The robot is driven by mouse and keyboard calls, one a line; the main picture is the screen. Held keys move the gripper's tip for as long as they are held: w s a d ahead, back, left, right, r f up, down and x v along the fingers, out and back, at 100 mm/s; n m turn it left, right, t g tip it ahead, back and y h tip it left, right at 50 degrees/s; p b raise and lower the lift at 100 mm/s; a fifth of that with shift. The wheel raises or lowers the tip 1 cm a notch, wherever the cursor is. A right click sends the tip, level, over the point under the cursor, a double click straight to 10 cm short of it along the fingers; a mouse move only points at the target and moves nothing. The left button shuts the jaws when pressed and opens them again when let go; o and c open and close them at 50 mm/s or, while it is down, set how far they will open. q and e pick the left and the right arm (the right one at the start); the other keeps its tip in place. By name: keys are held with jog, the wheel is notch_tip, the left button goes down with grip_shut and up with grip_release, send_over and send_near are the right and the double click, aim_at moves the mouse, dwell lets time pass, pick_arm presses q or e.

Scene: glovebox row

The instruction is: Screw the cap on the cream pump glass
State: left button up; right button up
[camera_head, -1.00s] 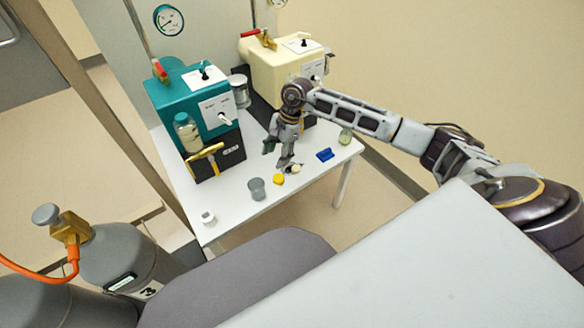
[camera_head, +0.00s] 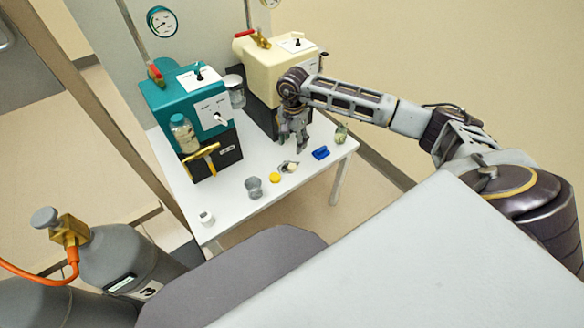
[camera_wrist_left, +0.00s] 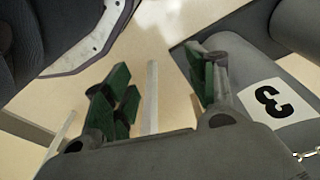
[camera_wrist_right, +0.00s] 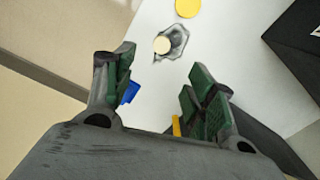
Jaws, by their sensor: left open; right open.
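The cream pump (camera_head: 281,73) stands at the back right of the white table. A glass jar (camera_head: 236,92) sits at its left front, beside the teal pump; whether it is capped is too small to tell. A round cream cap (camera_head: 291,166) lies on the table, and in the right wrist view the cap (camera_wrist_right: 162,45) rests on a dark grey, irregular piece. My right gripper (camera_head: 294,146) is open and empty, pointing down above the table behind the cap. My left gripper (camera_wrist_left: 155,95) is open and empty, away from the table near a grey cylinder.
A yellow disc (camera_head: 274,178), a grey cup (camera_head: 254,188), a blue block (camera_head: 321,153), a small white piece (camera_head: 206,218) and a greenish jar (camera_head: 341,132) are on the table. The teal pump (camera_head: 180,105) with its glass jar (camera_head: 183,133) stands left. Grey cylinders (camera_head: 97,255) stand front left.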

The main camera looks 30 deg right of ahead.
send_over(292, 166)
jog(key=f, duration=0.4)
jog(key=f+b, duration=0.1)
jog(key=f, duration=0.1)
jog(key=shift+s+f, duration=0.25)
jog(key=shift+f, duration=0.75)
pick_arm(q)
jog(key=r, duration=0.3)
jog(key=shift+s+d+r, duration=0.2)
jog(key=shift+d, duration=0.15)
jog(key=shift+w, duration=0.1)
pick_arm(e)
jog(key=shift+f, duration=0.45)
notch_tip(292, 166, down, 3)
jog(key=shift+w+r+b, duration=0.1)
jog(key=shift+b, duration=0.4)
jog(key=shift+f, duration=0.75)
pick_arm(q)
jog(key=shift+w+d+r, duration=0.15)
jog(key=shift+w+r, duration=0.35)
jog(key=shift+r, duration=0.35)
